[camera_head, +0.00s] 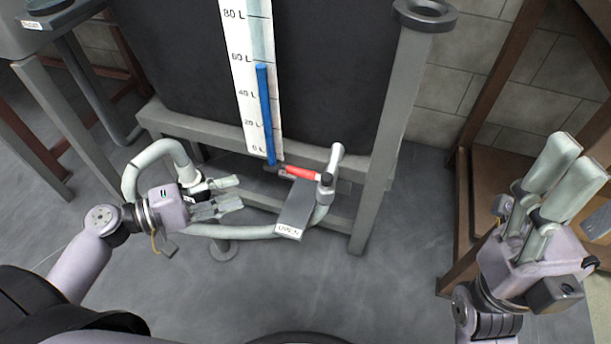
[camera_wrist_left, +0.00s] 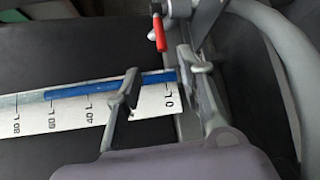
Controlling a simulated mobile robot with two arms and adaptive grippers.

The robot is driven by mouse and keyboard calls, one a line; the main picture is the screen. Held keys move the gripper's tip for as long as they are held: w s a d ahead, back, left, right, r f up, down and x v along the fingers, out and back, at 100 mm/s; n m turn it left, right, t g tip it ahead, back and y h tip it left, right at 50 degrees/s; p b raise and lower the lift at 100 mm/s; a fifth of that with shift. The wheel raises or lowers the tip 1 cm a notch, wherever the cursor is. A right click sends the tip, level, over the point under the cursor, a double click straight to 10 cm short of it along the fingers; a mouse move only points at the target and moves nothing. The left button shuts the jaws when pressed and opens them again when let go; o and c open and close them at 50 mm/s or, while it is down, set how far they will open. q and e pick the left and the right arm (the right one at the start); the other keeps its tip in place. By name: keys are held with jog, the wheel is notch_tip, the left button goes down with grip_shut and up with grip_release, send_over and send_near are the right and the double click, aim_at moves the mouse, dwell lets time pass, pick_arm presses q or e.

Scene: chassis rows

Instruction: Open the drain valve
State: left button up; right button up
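The drain valve's red lever (camera_head: 301,172) sits below the tank's gauge, beside a grey plate (camera_head: 298,205) marked "OPEN". The lever points left toward the gauge's lower end. It also shows in the left wrist view (camera_wrist_left: 160,32), beyond my fingers. My left gripper (camera_head: 236,193) is left of the lever and apart from it. Its fingers (camera_wrist_left: 168,78) stand apart with nothing held between them. My right gripper (camera_head: 574,158) is raised at the far right, away from the valve. Its fingers lie side by side and hold nothing visible; their gap is unclear.
The dark tank (camera_head: 340,70) rests on a grey frame (camera_head: 385,150). A blue bar on the white gauge (camera_head: 236,45) reaches nearly 60 L. A curved grey pipe (camera_head: 150,158) loops behind my left gripper. A brown wooden frame (camera_head: 480,165) stands right. Floor in front is clear.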

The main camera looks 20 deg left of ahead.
aim_at(295, 174)
pick_arm(q)
jog(key=b+x, duration=0.2)
jog(key=x, duration=1.4)
jog(key=shift+w+d, duration=0.2)
jog(key=shift+w, duration=0.1)
jog(key=shift+c, duration=0.5)
grip_shut()
